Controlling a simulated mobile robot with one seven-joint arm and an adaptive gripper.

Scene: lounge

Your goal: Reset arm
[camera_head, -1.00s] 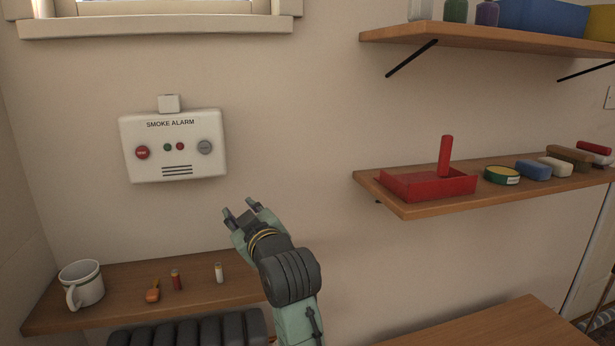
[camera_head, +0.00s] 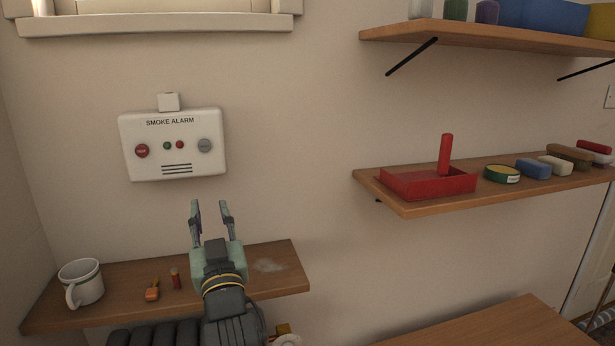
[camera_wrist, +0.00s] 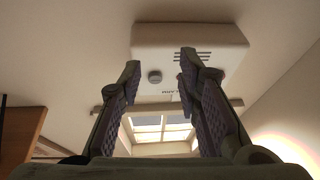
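My gripper (camera_head: 210,206) is open and empty, its two fingers spread and pointing up. It is in front of the wall, below and to the right of the white smoke alarm (camera_head: 172,160) in the head view. In the wrist view the open fingers (camera_wrist: 160,64) frame a bare gap, and the alarm (camera_wrist: 205,38) appears upside down beyond them. My wrist covers part of the lower left shelf (camera_head: 120,307).
On that shelf stand a white mug (camera_head: 85,284), a small orange item (camera_head: 152,291) and a small red cylinder (camera_head: 175,279). The right shelf (camera_head: 420,208) holds a red tray (camera_head: 425,187) and several small items. A wooden surface (camera_head: 500,330) lies lower right.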

